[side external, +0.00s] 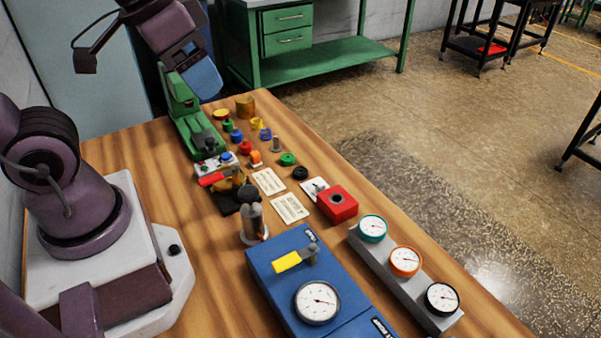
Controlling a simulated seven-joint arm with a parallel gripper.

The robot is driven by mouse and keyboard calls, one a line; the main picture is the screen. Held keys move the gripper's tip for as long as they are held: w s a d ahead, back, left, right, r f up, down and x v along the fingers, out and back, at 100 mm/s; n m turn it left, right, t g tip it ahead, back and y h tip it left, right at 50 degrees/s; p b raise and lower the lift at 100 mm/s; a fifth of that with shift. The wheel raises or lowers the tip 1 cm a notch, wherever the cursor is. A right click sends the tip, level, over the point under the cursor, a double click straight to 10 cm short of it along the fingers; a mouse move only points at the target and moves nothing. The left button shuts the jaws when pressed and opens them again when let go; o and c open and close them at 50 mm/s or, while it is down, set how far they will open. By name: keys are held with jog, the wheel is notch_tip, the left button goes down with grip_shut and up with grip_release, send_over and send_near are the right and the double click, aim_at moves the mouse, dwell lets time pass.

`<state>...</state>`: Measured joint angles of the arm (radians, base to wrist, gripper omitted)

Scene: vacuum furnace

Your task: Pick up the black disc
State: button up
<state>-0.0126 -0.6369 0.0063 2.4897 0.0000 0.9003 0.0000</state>
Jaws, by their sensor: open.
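The black disc (300,172) lies flat on the wooden table, right of the printed cards and just behind the red box. It is small and dark, and nothing covers it. My gripper (202,80) is at the end of my arm at the upper left, above the back of the table by the green machine. It is open, though its fingertips are hard to make out. It is well apart from the disc.
A green disc (288,159) lies just behind the black one. A red box (338,204) stands in front. A blue gauge unit (283,270) and a grey gauge block (405,275) fill the front. The green machine (190,125) and several small coloured parts crowd the back.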

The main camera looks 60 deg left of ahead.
jog(key=w+a+f+n+g, duration=0.3)
jog(key=w+f+n+g, duration=0.1)
jog(key=w+f, duration=0.5)
jog(key=n, duration=1.2)
send_over(300, 171)
jog(key=f, duration=1.8)
jog(key=shift+w+a+f, duration=0.1)
jog(key=shift+w+f, duration=0.2)
jog(key=shift+f, duration=0.05)
jog(key=shift+s+f, duration=0.15)
jog(key=shift+f, duration=1.25)
jog(key=shift+s+f, duration=0.1)
jog(key=shift+f, duration=1.25)
jog(key=c, duration=1)
